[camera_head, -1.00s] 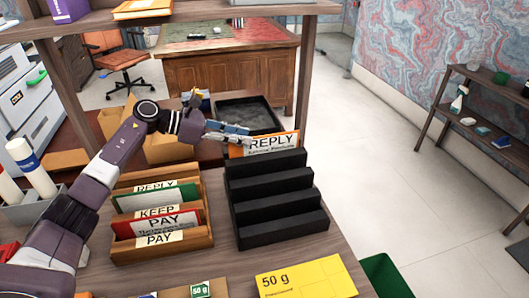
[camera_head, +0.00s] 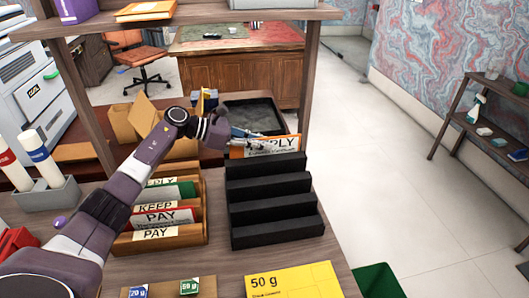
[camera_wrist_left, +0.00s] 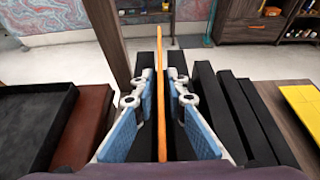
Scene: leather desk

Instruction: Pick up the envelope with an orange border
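The envelope with an orange border (camera_head: 286,143) stands upright in the rear slot of the black stepped rack (camera_head: 275,232). Its front is white with dark lettering, and the gripper covers the left part of it. My left gripper (camera_head: 256,139) reaches it from the left. In the left wrist view the gripper (camera_wrist_left: 160,77) is open, with one blue-padded finger on each side of the thin orange edge of the envelope (camera_wrist_left: 161,110). Narrow gaps show between the pads and the envelope. My right gripper is not in view.
A wooden sorter (camera_head: 160,237) with green and red envelopes stands left of the rack. A yellow 50 g card (camera_head: 295,280) lies in front. A dark tray (camera_head: 250,112) is behind the envelope. A shelf (camera_head: 190,15) spans above. A green bin (camera_head: 380,280) is at the right.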

